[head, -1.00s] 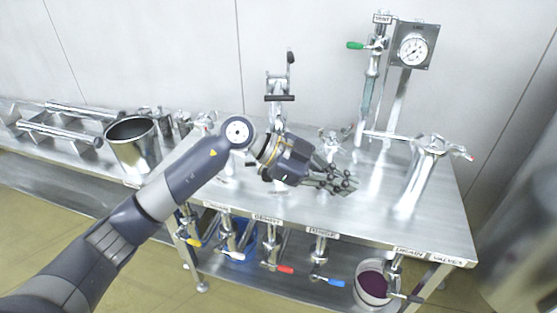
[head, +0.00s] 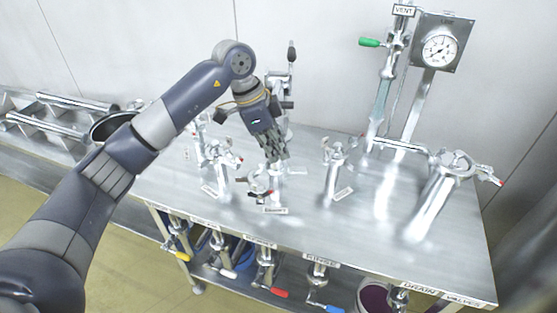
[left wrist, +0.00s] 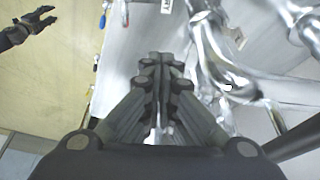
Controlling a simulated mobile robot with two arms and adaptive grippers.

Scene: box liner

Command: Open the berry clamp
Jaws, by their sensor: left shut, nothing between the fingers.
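My left gripper (head: 275,157) is shut and empty, pointing down just above a short steel fitting (head: 275,185) in the middle of the table. In the left wrist view the shut fingers (left wrist: 160,85) lie beside blurred shiny pipework (left wrist: 225,75). My right gripper (left wrist: 28,25) shows there at upper left, fingers spread, over the floor.
Similar clamped fittings stand left (head: 220,165) and right (head: 335,160) of the middle one. A larger clamped steel pipe (head: 437,190) is at the right, with a gauge (head: 440,48) and a green-handled vent valve (head: 370,42) behind. Coloured-handle drain valves hang below the table edge.

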